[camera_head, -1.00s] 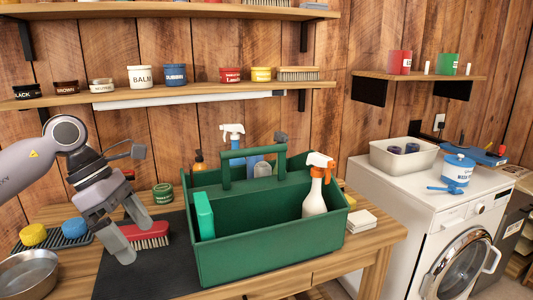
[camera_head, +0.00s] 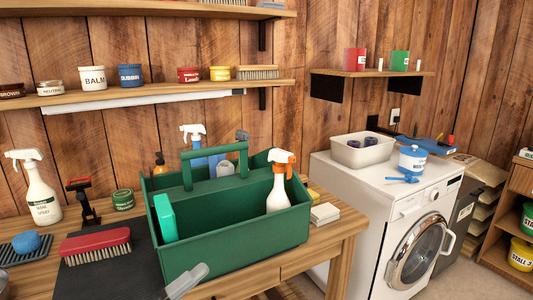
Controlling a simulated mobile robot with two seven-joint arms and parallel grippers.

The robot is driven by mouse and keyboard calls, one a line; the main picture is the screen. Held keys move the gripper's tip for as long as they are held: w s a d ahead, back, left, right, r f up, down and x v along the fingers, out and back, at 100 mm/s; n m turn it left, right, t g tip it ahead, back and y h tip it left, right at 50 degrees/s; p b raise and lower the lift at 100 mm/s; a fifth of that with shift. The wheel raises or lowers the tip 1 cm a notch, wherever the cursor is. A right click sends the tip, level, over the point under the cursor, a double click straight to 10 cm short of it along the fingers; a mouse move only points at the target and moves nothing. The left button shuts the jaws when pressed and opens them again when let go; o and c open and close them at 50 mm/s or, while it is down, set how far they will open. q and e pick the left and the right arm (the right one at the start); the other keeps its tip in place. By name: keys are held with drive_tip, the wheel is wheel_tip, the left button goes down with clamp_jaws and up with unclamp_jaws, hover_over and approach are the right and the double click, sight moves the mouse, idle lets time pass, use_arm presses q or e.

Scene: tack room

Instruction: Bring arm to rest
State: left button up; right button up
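Only a grey fingertip of what appears to be my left gripper (camera_head: 186,282) shows, low at the bottom edge in front of the green caddy's left front corner. The rest of that gripper and its arm are out of the picture, so its opening cannot be seen. I see nothing held at the fingertip. My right gripper is not in view. The green caddy (camera_head: 236,235) stands on the wooden table, with a white spray bottle with an orange head (camera_head: 279,184) and a green box (camera_head: 165,217) in it.
A red brush (camera_head: 96,243) lies on the dark mat (camera_head: 95,282) left of the caddy. A white spray bottle (camera_head: 40,192) stands at the far left, near a blue round item (camera_head: 26,242). A white washing machine (camera_head: 390,205) stands to the right. Shelves hang above.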

use_arm(q)
drive_tip(key=s+a+f+n+t+y, duration=0.1)
drive_tip(key=s+a+f+n+y, duration=0.15)
drive_tip(key=f+n+y, duration=0.45)
drive_tip(key=s+a+f+n+t+y, duration=0.15)
drive_tip(key=a+f+n+y, duration=0.25)
drive_tip(key=f+n, duration=0.45)
drive_tip(key=s+a+f+n+g+y, duration=0.3)
drive_tip(key=s+f+n, duration=0.4)
drive_tip(key=s+f, duration=0.4)
drive_tip(key=shift+s+a+g+y, duration=0.3)
drive_tip(key=shift+s+a+g, duration=0.25)
drive_tip(key=shift+g, duration=0.7)
drive_tip(key=shift+s+d, duration=0.1)
